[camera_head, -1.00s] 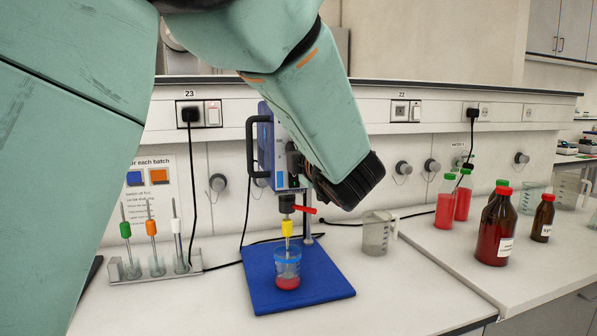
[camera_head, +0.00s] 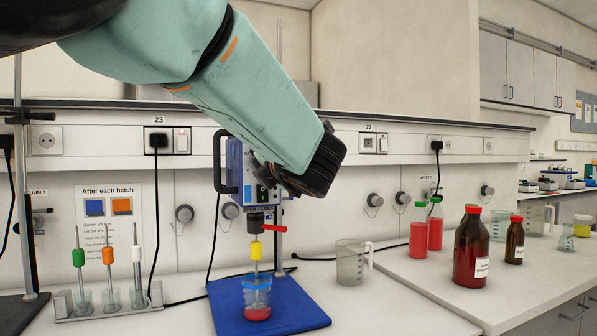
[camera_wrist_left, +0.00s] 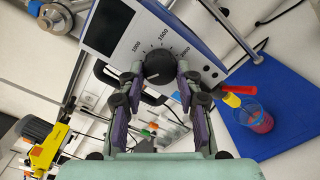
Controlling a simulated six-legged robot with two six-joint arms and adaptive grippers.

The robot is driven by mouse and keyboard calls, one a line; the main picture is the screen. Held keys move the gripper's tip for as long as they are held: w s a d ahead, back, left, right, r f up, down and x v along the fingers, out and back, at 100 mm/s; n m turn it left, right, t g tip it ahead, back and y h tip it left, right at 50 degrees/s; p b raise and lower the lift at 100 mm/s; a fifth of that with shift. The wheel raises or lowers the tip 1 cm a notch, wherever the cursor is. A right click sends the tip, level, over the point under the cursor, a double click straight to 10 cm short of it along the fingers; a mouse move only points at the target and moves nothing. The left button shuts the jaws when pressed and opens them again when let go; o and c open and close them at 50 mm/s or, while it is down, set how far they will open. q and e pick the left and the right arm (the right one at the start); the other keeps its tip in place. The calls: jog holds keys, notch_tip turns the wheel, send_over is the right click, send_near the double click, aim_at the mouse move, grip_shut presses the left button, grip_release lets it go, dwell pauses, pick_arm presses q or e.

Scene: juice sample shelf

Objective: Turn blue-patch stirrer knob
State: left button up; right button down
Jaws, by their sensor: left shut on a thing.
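The blue overhead stirrer (camera_head: 232,165) stands behind a blue base plate (camera_head: 310,318), its front partly covered by my left arm. In the left wrist view its panel (camera_wrist_left: 112,30) shows a dark display and a printed speed scale around a round black knob (camera_wrist_left: 160,65). My left gripper (camera_wrist_left: 160,68) is shut on this knob, one finger on each side. In the head view its fingers are hidden behind my dark wrist. Below the stirrer, a shaft with a yellow band (camera_head: 256,250) reaches into a beaker (camera_head: 257,296) with red liquid. My right gripper is in no view.
A red lever (camera_head: 275,228) sticks out beside the shaft. A rack (camera_head: 105,312) with several colour-banded stirring rods stands left. A clear jug (camera_head: 350,262) and red-filled bottles (camera_head: 470,255) stand right. A yellow device (camera_wrist_left: 48,148) shows in the left wrist view.

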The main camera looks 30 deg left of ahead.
pick_arm(q)
jog(key=shift+r, duration=0.4)
jog(key=o, duration=1.2)
jog(key=shift+w+a+f, duration=0.1)
jog(key=shift+w+f, duration=0.05)
jog(key=shift+f, duration=0.1)
jog(key=shift+c, duration=0.2)
